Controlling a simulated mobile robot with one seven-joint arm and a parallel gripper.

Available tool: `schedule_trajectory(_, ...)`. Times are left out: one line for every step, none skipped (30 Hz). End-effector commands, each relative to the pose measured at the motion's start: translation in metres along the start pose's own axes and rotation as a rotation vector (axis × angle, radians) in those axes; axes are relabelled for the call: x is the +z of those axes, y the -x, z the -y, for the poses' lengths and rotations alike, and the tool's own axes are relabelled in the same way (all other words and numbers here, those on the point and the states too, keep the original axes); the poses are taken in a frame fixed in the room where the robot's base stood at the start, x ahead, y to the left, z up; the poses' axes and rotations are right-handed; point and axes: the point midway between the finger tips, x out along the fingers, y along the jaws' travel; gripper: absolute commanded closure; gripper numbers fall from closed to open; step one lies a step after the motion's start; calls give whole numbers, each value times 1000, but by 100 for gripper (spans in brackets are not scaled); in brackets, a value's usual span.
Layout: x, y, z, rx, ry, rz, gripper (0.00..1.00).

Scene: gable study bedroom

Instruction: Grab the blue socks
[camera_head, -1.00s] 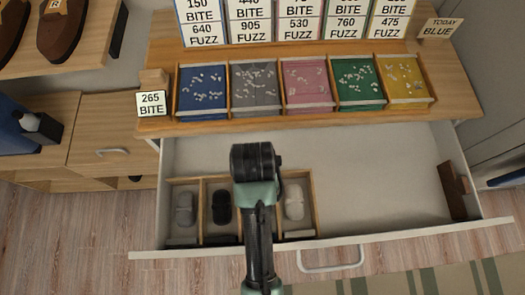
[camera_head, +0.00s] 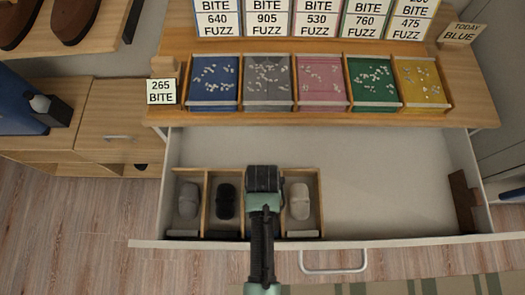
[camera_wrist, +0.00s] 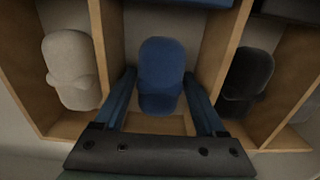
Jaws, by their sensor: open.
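The blue socks (camera_wrist: 161,75) lie as a folded bundle in one compartment of a wooden divider (camera_wrist: 214,50) in the wrist view. My gripper (camera_wrist: 162,88) is open, with one finger on each side of the socks' lower part. I cannot tell whether the fingers touch them. In the head view my gripper (camera_head: 264,180) is over the divider (camera_head: 203,205) in the open drawer, and my arm hides the blue socks there.
The compartments beside hold black socks (camera_head: 226,202) and light socks (camera_head: 300,201); grey socks (camera_head: 188,201) lie at the far left. The drawer's right part (camera_head: 390,185) is mostly bare, with a brown block (camera_head: 462,200) at its right end. Coloured trays (camera_head: 268,83) stand on the desktop above.

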Motion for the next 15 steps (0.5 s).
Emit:
schedule_trajectory(0, -2, 0, 0, 0, -1, 28)
schedule_trajectory(-1, -2, 0, 0, 0, -2, 28)
schedule_trajectory(-1, -2, 0, 0, 0, -2, 28)
schedule_trajectory(-1, -2, 0, 0, 0, -2, 28)
schedule_trajectory(-1, -1, 0, 0, 0, -2, 28)
schedule_trajectory(-1, -1, 0, 0, 0, -2, 28)
schedule_trajectory(-1, -1, 0, 0, 0, -2, 29)
schedule_trajectory(-1, -1, 0, 0, 0, -2, 35)
schedule_trajectory(-1, -1, 0, 0, 0, -2, 42)
schedule_trajectory(-1, -1, 0, 0, 0, -2, 47)
schedule_trajectory(-1, -1, 0, 0, 0, -2, 53)
schedule_trajectory(-1, -1, 0, 0, 0, -2, 60)
schedule_trajectory(-1, -1, 0, 0, 0, -2, 65)
schedule_trajectory(-1, -1, 0, 0, 0, -2, 71)
schedule_trajectory(-1, -1, 0, 0, 0, -2, 78)
